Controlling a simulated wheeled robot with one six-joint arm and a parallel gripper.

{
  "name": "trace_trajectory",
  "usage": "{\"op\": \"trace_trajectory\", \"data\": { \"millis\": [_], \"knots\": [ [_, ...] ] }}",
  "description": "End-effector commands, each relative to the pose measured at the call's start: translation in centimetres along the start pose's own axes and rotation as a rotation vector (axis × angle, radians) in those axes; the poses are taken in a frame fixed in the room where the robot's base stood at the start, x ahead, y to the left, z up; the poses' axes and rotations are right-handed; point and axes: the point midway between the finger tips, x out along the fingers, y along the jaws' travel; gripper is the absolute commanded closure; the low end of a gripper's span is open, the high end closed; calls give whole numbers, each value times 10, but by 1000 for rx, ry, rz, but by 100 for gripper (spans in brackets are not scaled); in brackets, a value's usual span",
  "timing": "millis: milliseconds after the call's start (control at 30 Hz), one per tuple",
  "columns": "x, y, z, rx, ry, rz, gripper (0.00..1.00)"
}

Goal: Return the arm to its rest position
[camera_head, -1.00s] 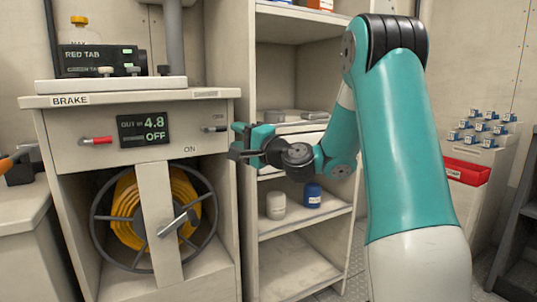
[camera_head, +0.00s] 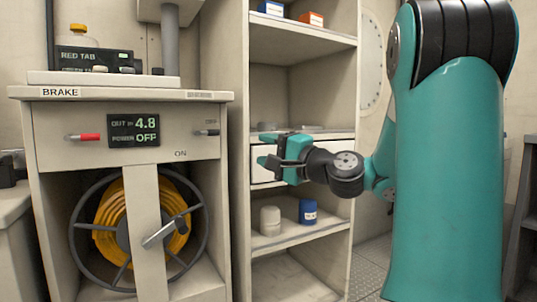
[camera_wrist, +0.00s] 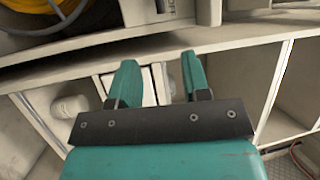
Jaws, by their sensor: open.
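My gripper (camera_head: 270,151) is teal with dark parts. In the head view it points left, in front of the shelf unit and level with its white drawer front (camera_head: 263,172). In the wrist view, its two teal fingers (camera_wrist: 160,85) stand apart with nothing held between them. My arm is bent on the right of the head view, with its large teal link upright and the wrist reaching left.
The shelf unit (camera_head: 300,240) holds a white jar (camera_head: 270,221) and a blue jar (camera_head: 308,211).

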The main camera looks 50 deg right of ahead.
Motion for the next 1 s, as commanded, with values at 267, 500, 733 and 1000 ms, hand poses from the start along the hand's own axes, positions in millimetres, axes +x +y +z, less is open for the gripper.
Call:
{"op": "trace_trajectory", "data": {
  "millis": [267,500,733,1000],
  "knots": [
    [0,0,0,0,0,0,57],
    [11,4,27,-41,-84,49,57],
    [19,36,178,-331,-588,300,57],
    [-66,66,301,-761,-1220,506,57]
  ]
}}
